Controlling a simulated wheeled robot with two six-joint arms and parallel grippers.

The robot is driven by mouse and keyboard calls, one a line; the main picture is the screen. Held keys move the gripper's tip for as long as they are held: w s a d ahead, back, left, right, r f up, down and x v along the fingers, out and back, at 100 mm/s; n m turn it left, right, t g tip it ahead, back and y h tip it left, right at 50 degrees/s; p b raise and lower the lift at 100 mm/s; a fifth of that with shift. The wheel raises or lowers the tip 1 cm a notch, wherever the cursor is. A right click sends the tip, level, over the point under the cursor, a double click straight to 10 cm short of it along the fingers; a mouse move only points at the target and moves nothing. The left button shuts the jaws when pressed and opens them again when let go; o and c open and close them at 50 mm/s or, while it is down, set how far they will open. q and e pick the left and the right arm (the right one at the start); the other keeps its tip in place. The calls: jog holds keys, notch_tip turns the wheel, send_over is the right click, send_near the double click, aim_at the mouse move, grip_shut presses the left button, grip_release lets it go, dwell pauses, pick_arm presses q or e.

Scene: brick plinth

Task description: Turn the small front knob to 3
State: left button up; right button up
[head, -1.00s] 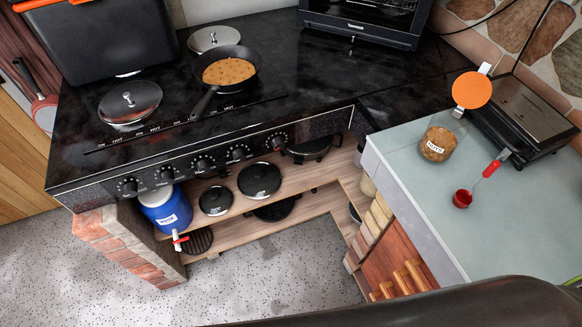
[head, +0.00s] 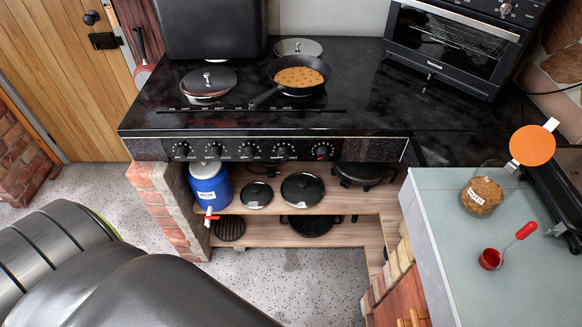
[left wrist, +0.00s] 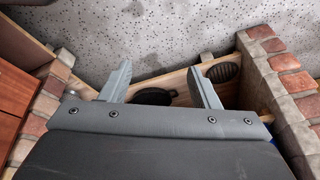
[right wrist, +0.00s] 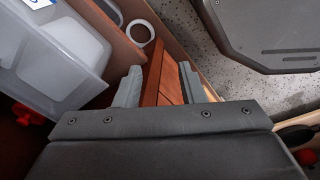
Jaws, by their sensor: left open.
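No gripper shows in the head view. My left gripper (left wrist: 160,72) is open and empty above the floor, facing the wooden shelf (left wrist: 180,82) and brick pillar (left wrist: 285,75). My right gripper (right wrist: 162,72) has its fingers apart, with red-brown wood (right wrist: 168,88) visible beyond and between them.
A frying pan (head: 300,76) and a lidded pot (head: 208,82) stand on the stove top. A blue dispenser (head: 209,187) and black lids (head: 302,188) sit on the shelf below. A grey counter (head: 440,210) juts forward at right. Speckled floor (head: 290,280) is free in front.

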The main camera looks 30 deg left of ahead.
pick_arm(q)
jog(key=w+d+r+t+b, duration=0.1)
jog(key=w+r+t+b, duration=0.25)
jog(key=w, duration=0.85)
jog(key=n+t+y+b, duration=0.6)
jog(key=t+b, duration=0.3)
jog(key=b, duration=0.3)
send_near(283, 158)
jog(key=p+x, duration=0.2)
jog(key=x, duration=0.4)
jog(key=shift+w+a+r, duration=0.1)
jog(key=shift+w+r, duration=0.05)
jog(key=shift+w, duration=0.25)
jog(key=shift+w+a, duration=0.25)
jog(key=shift+w, duration=0.4)
